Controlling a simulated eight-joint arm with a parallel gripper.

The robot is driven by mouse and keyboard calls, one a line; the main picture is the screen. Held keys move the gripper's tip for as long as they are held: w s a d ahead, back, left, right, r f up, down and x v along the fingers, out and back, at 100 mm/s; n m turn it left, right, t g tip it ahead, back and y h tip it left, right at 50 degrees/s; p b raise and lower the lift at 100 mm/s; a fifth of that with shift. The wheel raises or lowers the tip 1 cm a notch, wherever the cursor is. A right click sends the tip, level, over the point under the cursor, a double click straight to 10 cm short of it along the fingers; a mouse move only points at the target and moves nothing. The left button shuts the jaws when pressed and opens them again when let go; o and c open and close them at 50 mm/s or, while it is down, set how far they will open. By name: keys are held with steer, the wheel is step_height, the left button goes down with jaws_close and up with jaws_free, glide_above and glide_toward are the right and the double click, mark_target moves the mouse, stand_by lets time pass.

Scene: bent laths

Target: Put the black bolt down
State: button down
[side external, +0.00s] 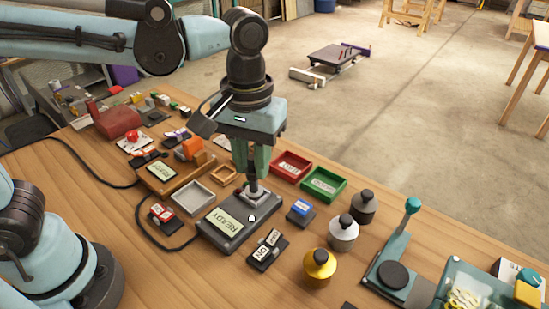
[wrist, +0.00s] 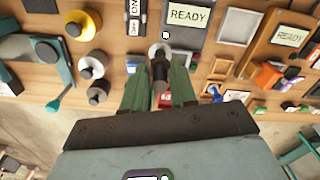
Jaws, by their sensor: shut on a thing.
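The black bolt (side external: 253,187) is held upright between the fingers of my gripper (side external: 252,177). In the wrist view the bolt (wrist: 160,72) shows as a dark shaft between the green fingertips of my gripper (wrist: 160,85). The gripper is shut on it. The bolt's lower end is at the small light plate on the grey device with the READY display (side external: 224,221). I cannot tell whether it touches the plate. The device also shows at the top of the wrist view (wrist: 188,15).
Red (side external: 291,165) and green (side external: 323,184) trays lie behind the gripper. A blue-topped block (side external: 300,210), an ON switch (side external: 267,251) and silver (side external: 343,235), dark (side external: 362,207) and gold (side external: 319,265) weights stand to the right. An empty grey tray (side external: 194,197) lies left.

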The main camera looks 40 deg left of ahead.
mark_target(253, 165)
steer(key=s+d+r, duration=0.2)
steer(key=shift+s+d+r, duration=0.15)
steer(key=shift+s+d, duration=0.15)
steer(key=shift+s, duration=0.1)
steer(key=shift+s+d+r, duration=0.1)
steer(key=shift+d+r, duration=0.05)
steer(key=shift+d, duration=0.05)
steer(key=w+f, duration=0.2)
steer(key=w, duration=1.2)
steer(key=shift+w+a+f, duration=1.3)
steer(key=shift+a+f, duration=0.15)
steer(key=shift+f, duration=0.3)
steer(key=shift+w+a+f, duration=1.25)
steer(key=shift+a+f, duration=0.15)
steer(key=shift+f, duration=0.35)
steer(key=shift+w+a+f, duration=1.3)
steer(key=shift+a+f, duration=0.15)
steer(key=shift+f, duration=0.3)
steer(key=shift+f, duration=0.15)
steer(key=c, duration=0.9)
jaws_free()
